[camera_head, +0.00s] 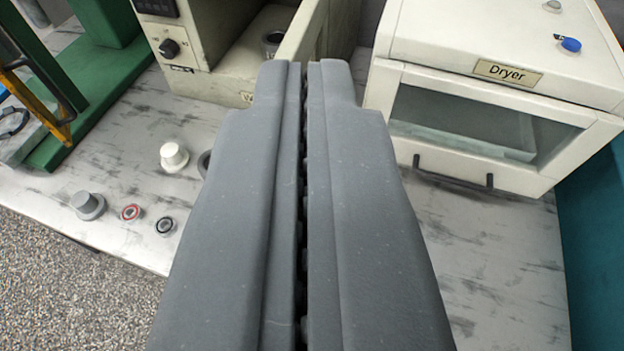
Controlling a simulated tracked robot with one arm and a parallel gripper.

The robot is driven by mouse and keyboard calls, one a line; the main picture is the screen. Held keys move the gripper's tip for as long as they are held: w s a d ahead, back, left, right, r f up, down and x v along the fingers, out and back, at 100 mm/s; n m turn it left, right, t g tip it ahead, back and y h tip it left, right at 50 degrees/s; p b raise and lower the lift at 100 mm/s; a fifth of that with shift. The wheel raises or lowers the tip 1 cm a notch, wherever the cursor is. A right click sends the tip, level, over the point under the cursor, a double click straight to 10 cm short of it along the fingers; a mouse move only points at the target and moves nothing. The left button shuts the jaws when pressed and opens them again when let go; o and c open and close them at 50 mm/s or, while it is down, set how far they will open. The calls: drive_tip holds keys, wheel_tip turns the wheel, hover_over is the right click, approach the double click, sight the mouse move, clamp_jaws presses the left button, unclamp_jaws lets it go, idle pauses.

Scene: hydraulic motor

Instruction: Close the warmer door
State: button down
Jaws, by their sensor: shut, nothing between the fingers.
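The warmer (190,50) is a cream box at the top, left of centre, with a black dial and a small display on its front. Its label is mostly hidden behind my fingers. The front is open and the inside shows, with a dark ring-shaped part in it. The warmer door (302,32) is a cream panel that stands open, seen nearly edge-on at the right side of the opening. My gripper (303,66) is shut and empty. Its tips overlap the lower end of the door in the picture; I cannot tell whether they touch it.
A white dryer (500,80) with a shut glass door and dark handle stands close on the right. A white cap (174,156), a grey cap (88,205) and small rings lie on the marbled table (135,130). A green press frame (95,90) stands at the left.

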drive_tip(key=shift+w, duration=0.1)
drive_tip(key=w+d+f+m+g+y+p, duration=0.2)
drive_tip(key=w+f+m+g+y+p, duration=0.7)
drive_tip(key=p, duration=0.9)
drive_tip(key=w+d+f+m+g+y+p, duration=0.1)
drive_tip(key=d+f+m+y, duration=0.4)
drive_tip(key=f, duration=0.4)
drive_tip(key=d+f+m+g+y, duration=0.1)
drive_tip(key=d+f+m+y, duration=0.3)
drive_tip(key=d+f+m, duration=0.4)
drive_tip(key=w+a+n+b, duration=0.1)
drive_tip(key=w+a, duration=0.2)
drive_tip(key=a, duration=1.1)
drive_tip(key=shift+w+a+f+b, duration=0.2)
drive_tip(key=shift+a+f+b, duration=0.05)
drive_tip(key=shift+a+b, duration=0.15)
